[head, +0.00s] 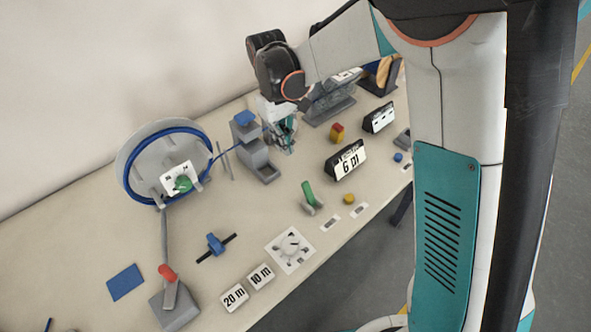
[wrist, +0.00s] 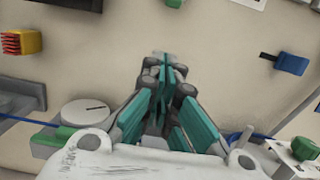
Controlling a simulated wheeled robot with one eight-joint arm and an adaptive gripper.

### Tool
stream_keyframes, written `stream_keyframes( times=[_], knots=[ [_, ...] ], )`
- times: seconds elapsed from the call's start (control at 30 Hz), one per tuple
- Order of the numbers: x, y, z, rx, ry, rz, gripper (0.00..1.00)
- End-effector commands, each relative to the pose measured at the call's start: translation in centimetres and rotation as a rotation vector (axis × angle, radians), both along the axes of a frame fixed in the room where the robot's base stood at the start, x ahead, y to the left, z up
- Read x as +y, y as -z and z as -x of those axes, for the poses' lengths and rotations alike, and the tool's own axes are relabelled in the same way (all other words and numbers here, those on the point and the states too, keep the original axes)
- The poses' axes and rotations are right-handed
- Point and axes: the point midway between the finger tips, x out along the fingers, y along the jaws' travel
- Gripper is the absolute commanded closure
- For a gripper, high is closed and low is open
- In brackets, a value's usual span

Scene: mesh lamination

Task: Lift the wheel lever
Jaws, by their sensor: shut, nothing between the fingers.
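The large grey wheel (head: 133,158) with a blue cable wound on it stands at the back left of the table. A white plate with a green knob (head: 183,184) is at its front. I cannot tell which part is the wheel lever. My gripper (head: 289,147) is above the table, right of the wheel and beside a grey stepped block (head: 258,158). In the wrist view its teal fingers (wrist: 164,72) are together and empty.
A red and yellow block (head: 337,132) is right of my gripper. A blue clamp (head: 215,243) lies at front centre. The blue cable crosses low in the wrist view.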

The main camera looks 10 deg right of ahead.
Motion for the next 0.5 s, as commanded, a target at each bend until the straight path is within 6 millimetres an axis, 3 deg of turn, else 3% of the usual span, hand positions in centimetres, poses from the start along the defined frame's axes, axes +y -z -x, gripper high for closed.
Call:
stream_keyframes(
  times=[0.5],
  knots=[
    [0.22,0.71,-0.14,0.01,-0.006,0.007,1.0]
  ],
)
